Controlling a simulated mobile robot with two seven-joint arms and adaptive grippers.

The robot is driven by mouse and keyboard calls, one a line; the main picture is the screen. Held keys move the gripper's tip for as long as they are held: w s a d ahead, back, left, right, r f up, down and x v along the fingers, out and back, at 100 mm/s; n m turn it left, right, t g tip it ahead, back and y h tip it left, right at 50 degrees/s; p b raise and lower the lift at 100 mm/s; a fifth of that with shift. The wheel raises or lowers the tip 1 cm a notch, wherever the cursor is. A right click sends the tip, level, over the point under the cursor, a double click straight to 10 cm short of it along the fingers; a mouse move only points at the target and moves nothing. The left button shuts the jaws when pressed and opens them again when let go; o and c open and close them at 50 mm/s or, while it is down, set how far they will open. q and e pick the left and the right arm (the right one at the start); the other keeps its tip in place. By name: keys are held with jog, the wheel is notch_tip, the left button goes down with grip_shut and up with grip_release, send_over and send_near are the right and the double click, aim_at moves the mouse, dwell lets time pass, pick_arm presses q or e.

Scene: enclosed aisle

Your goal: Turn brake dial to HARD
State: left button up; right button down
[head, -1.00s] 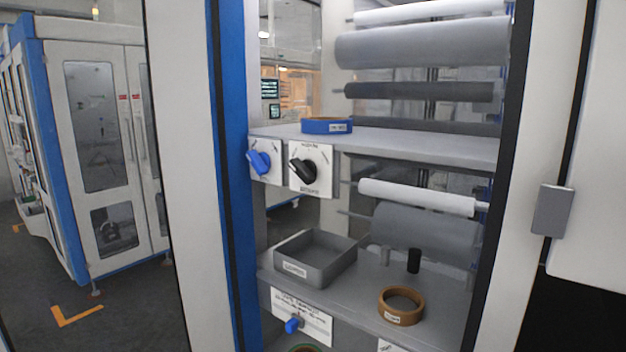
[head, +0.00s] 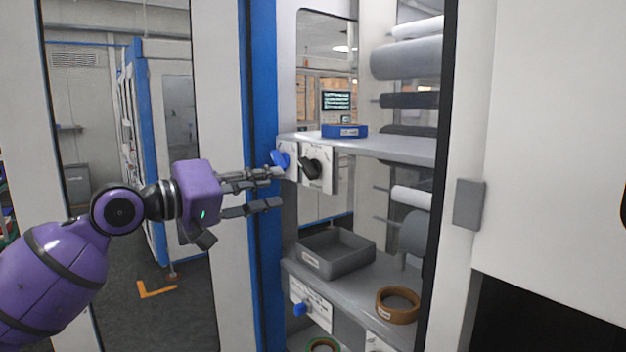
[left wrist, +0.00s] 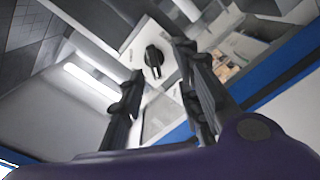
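Two dials sit on white plates under the upper shelf's front edge. The left dial (head: 279,159) has a blue knob and the right dial (head: 311,168) a black knob; the plate lettering is too small to read. My left gripper (head: 275,189) is open and empty, just left of and in front of the dials, with its upper finger close to the blue knob. In the left wrist view the black knob (left wrist: 153,58) shows beyond and between the spread fingers (left wrist: 158,90). I cannot tell if a finger touches a dial. My right gripper is not in view.
A blue post (head: 264,100) stands left of the dials. Below are a grey tray (head: 336,252), a tan ring (head: 397,305) and another blue knob (head: 300,309). Rollers (head: 405,60) are at the right.

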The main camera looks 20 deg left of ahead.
aim_at(305, 171)
pick_arm(q)
jog(key=w+d, duration=0.1)
jog(key=w+d+r, duration=0.1)
jog(key=w, duration=0.1)
jog(key=w+d, duration=0.2)
jog(key=shift+d+r+p, duration=0.1)
jog(key=shift+r+p, duration=0.25)
jog(key=shift+p, duration=0.05)
jog(key=shift+w+d+f, duration=0.15)
jog(key=shift+w+d, duration=0.1)
jog(key=shift+w, duration=0.2)
jog(key=shift+c, duration=0.2)
grip_shut()
